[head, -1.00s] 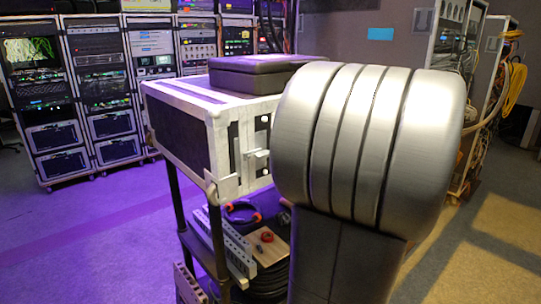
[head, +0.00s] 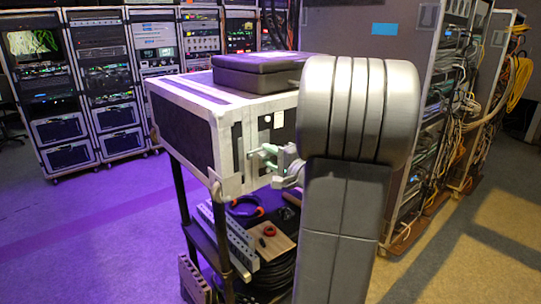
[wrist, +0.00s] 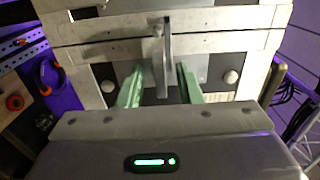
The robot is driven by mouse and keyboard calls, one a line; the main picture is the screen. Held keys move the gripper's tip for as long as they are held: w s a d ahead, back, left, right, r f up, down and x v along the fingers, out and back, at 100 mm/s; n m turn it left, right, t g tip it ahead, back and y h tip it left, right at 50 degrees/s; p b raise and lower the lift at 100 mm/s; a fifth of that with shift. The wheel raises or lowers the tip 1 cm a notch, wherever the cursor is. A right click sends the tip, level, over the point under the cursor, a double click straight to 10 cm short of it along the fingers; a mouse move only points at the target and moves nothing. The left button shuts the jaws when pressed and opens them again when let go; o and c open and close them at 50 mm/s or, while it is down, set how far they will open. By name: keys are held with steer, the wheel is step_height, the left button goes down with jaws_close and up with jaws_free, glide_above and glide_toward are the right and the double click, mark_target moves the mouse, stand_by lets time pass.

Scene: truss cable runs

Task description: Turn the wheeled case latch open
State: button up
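The wheeled case (head: 226,140) is a dark box with pale metal edging, raised on a cart. Its latch shows in the wrist view as an upright grey lever (wrist: 167,62) on a plate across the lid seam. My gripper (head: 268,157) is at the case's front face, beside the latch; in the head view the fingers partly hide the latch. In the wrist view my gripper's green fingers (wrist: 160,82) are apart, one on each side of the lever, with visible gaps. I cannot tell whether either finger touches it.
A black flat case (head: 258,72) lies on top. Equipment racks (head: 95,85) stand behind. Cabled racks are at the right (head: 450,110). Floor at the left is clear.

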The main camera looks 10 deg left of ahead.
jaws_close()
steer(key=shift+m, duration=0.3)
steer(key=shift+m+b, duration=0.45)
steer(key=shift+m, duration=0.75)
steer(key=m, duration=0.3)
steer(key=shift+m, duration=0.3)
steer(key=m+p, duration=0.2)
steer(key=m, duration=0.4)
steer(key=shift+m, duration=0.3)
steer(key=m+p, duration=0.2)
steer(key=m, duration=0.2)
steer(key=shift+m, duration=0.3)
steer(key=shift+f+p, duration=0.1)
steer(key=shift+p, duration=0.2)
